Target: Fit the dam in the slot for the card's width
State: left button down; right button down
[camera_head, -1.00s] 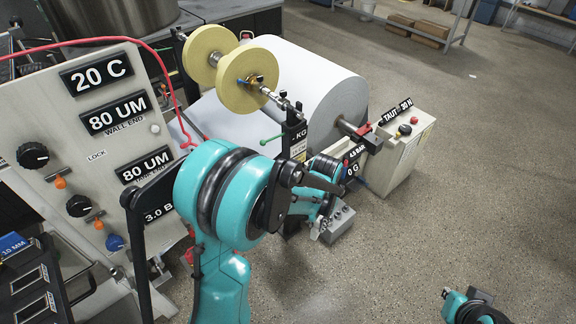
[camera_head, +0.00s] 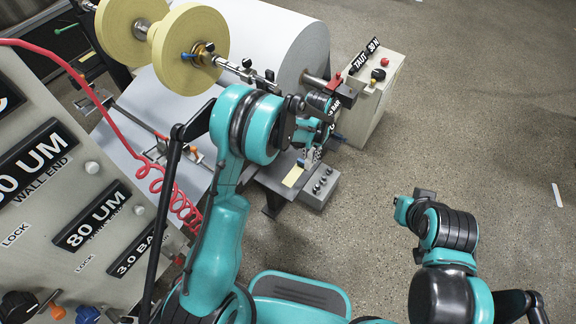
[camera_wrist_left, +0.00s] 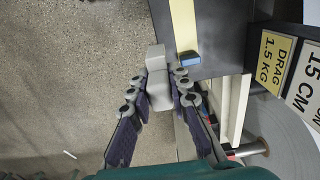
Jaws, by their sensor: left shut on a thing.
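My left gripper (camera_head: 312,158) points down over the near end of the coating machine. In the left wrist view its fingers (camera_wrist_left: 158,92) are shut on a light grey block (camera_wrist_left: 157,75), which may be the dam. Beside the block is a yellow strip (camera_wrist_left: 184,25) with a blue piece (camera_wrist_left: 189,59) at its end, on a dark surface. The strip also shows in the head view (camera_head: 293,176), close to the gripper. I cannot make out the slot.
A large white paper roll (camera_head: 290,50) and two yellow rolls (camera_head: 190,48) stand behind the gripper. A grey control box (camera_head: 318,187) sits close by. A panel (camera_head: 60,170) with dials and a coiled red hose (camera_head: 140,150) are at left.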

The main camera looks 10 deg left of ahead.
pick_arm(q)
jog(key=a+f+b, duration=0.1)
jog(key=a+f, duration=0.2)
jog(key=w+a+f+b, duration=0.1)
jog(key=a+f+b, duration=0.1)
jog(key=a+f, duration=0.1)
jog(key=w+a+f+b, duration=0.1)
jog(key=a+f+b, duration=0.1)
jog(key=a+f, duration=0.1)
jog(key=shift+f, duration=0.35)
jog(key=shift+r, duration=0.1)
jog(key=c, duration=1.4)
grip_release()
